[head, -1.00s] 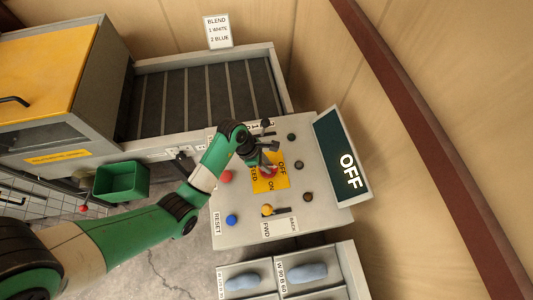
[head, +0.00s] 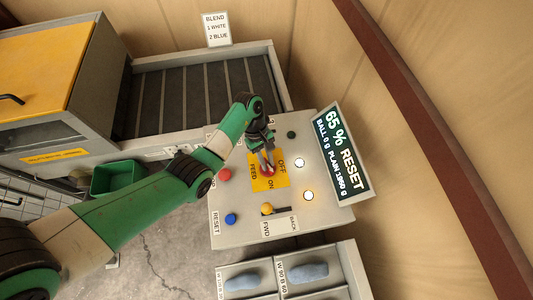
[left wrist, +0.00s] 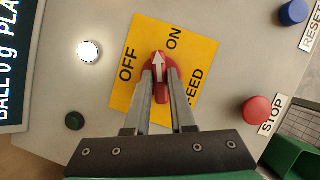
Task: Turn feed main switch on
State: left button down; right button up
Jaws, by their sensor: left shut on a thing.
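The feed main switch is a red rotary knob (left wrist: 162,92) with a white arrow, on a yellow plate (left wrist: 205,62) marked OFF, ON and FEED. In the left wrist view the arrow points up, beside the ON label. My left gripper (left wrist: 160,82) is shut on the knob, one finger on each side. In the head view the left gripper (head: 268,168) reaches down onto the yellow plate (head: 262,184) and partly hides the red knob. My right gripper is not in view.
The grey panel (head: 240,236) also has a red stop button (head: 225,174), a blue reset button (head: 231,218) and a yellow FWD/BACK lever (head: 267,208). Two lamps (head: 299,163) glow white. A green bin (head: 117,177) and a slatted conveyor (head: 200,92) lie beyond.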

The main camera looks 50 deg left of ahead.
pick_arm(q)
jog(key=m+g+b, duration=0.1)
jog(key=m, duration=0.1)
jog(key=m+b, duration=0.2)
jog(key=shift+w+m+g+y, duration=0.1)
jog(key=shift+m+g+y, duration=0.3)
dwell(0.4)
jog(key=c, duration=0.8)
grip_release()
jog(key=shift+o, duration=0.2)
jog(key=p+v, duration=0.3)
jog(key=v, duration=0.8)
jog(key=shift+r+p, duration=0.25)
jog(key=shift+p, duration=0.05)
jog(key=shift+a, duration=0.1)
